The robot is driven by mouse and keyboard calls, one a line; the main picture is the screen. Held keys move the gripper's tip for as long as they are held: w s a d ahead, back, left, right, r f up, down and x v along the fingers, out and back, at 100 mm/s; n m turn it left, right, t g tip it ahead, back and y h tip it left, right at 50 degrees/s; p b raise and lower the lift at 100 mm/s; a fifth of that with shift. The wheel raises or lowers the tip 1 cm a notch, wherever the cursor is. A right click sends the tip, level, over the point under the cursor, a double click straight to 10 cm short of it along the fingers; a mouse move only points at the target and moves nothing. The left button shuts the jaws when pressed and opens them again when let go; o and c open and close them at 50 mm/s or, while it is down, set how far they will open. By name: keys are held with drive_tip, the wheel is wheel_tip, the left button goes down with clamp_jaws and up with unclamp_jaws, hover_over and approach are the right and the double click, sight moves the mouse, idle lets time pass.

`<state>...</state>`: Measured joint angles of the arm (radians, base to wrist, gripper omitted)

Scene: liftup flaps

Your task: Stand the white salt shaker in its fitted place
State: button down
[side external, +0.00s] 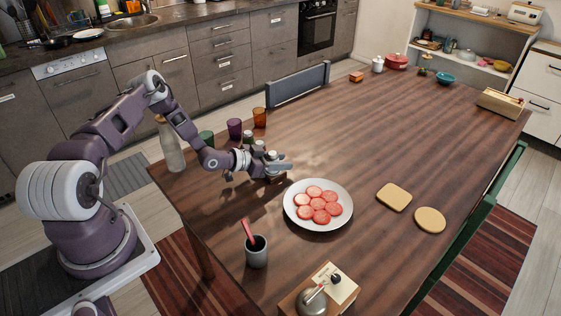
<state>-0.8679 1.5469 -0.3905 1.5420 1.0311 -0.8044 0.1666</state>
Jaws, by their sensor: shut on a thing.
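My gripper (282,166) is low over the near left part of the table, just beyond the plate of tomato slices. It is shut on a small pale thing (271,155), which appears to be the white salt shaker. My fingers and wrist hide most of it, so I cannot tell its tilt. A small brown holder (275,179) shows partly beneath my gripper. I cannot see its fitted place clearly, nor whether the shaker touches it. Small dark-topped containers (249,137) stand just behind my wrist.
The white plate (290,212) with several tomato slices lies close to the right. A grey cup (256,254) with a red-handled utensil stands in front. A glass bottle (170,146) and coloured tumblers (235,129) stand behind my arm. The table's middle is clear.

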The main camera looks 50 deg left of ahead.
drive_tip(key=shift+f, duration=0.1)
drive_tip(key=c, duration=0.9)
unclamp_jaws()
